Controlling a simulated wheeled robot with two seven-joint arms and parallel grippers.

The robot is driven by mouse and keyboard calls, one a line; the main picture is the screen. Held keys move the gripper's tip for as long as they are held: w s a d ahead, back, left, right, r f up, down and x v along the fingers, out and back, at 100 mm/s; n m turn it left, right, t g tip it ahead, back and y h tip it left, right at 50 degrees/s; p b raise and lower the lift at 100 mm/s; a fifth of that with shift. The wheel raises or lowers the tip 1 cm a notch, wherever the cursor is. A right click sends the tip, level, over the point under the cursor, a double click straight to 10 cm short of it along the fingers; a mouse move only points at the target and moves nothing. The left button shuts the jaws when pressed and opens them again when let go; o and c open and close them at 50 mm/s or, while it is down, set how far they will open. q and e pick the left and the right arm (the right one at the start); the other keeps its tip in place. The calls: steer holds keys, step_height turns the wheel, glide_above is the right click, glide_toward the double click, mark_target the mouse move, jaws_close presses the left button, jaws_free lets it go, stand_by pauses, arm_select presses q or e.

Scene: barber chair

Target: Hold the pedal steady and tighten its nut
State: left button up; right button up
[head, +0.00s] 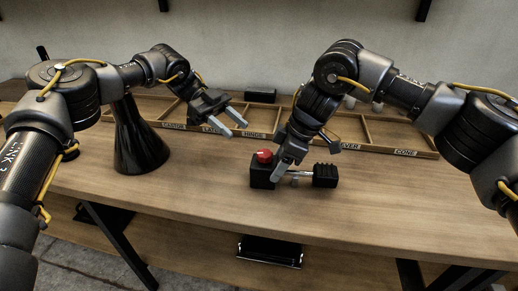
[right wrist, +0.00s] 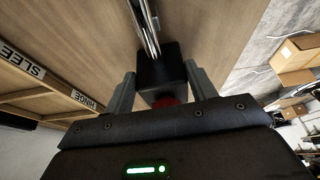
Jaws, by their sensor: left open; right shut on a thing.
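The pedal lies on the wooden table: a black block (head: 262,177) at its left end, a metal rod (head: 297,174) and a ribbed black piece (head: 325,175) at its right end. A red nut (head: 265,156) with a white mark sits on top of the block. My right gripper (head: 283,168) is shut on the pedal at the block; in the right wrist view its fingers flank the block (right wrist: 160,72), and the red nut (right wrist: 166,102) is partly hidden by the gripper body. My left gripper (head: 239,125) is open and empty, above the table, left of and behind the pedal.
A low wooden tray (head: 384,148) with labelled compartments runs along the back of the table. A black cone-shaped stand (head: 138,140) is at left. A small black cylinder (head: 260,95) lies at the back. The table front is clear.

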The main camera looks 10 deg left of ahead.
mark_target(263, 151)
arm_select(q)
steer(key=x, duration=0.9)
steer(key=shift+s+d+f, duration=0.2)
steer(key=shift+d, duration=0.1)
steer(key=c, duration=0.7)
steer(key=shift+w+d+m+g+y, duration=0.1)
steer(key=shift+d+m+g+y, duration=0.1)
steer(key=shift+m+g+y, duration=0.75)
arm_select(e)
steer(key=shift+r, duration=0.1)
arm_select(q)
steer(key=shift+m+g, duration=0.35)
steer(key=shift+m, duration=0.1)
steer(key=shift+a, duration=0.15)
steer(key=o, duration=0.7)
